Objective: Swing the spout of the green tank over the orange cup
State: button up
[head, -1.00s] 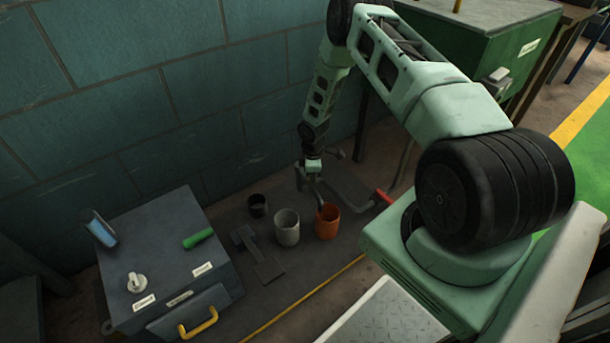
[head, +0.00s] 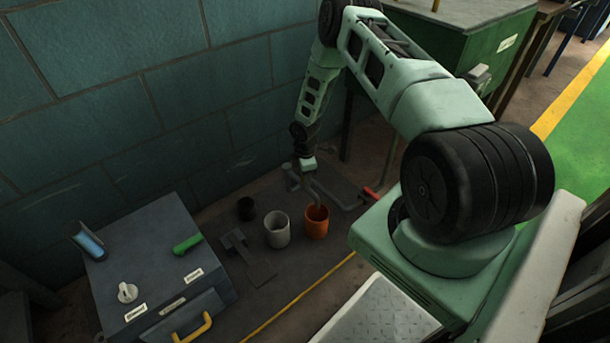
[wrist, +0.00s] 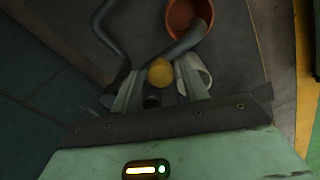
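The orange cup (head: 317,224) stands upright on the floor. It also shows at the top of the wrist view (wrist: 183,14). A bent grey pipe, apparently the spout (head: 316,190), comes down at the cup's mouth; in the wrist view its end (wrist: 196,33) overlaps the cup's near rim. My gripper (head: 307,171) is low beside the pipe, above and behind the cup. In the wrist view, a yellow round knob (wrist: 160,72) lies between the gripper's fingertips (wrist: 159,70). Whether they press on it is unclear. The green tank (head: 470,45) stands at the upper right.
A grey box (head: 150,255) with a yellow handle is at lower left. A block wall (head: 180,90) runs close behind. A red-ended bar (head: 370,193) lies right of the cup.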

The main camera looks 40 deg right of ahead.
jog(key=shift+r, duration=0.1)
notch_tip(320, 180, up, 17)
jog(key=p, duration=0.5)
dwell(0.6)
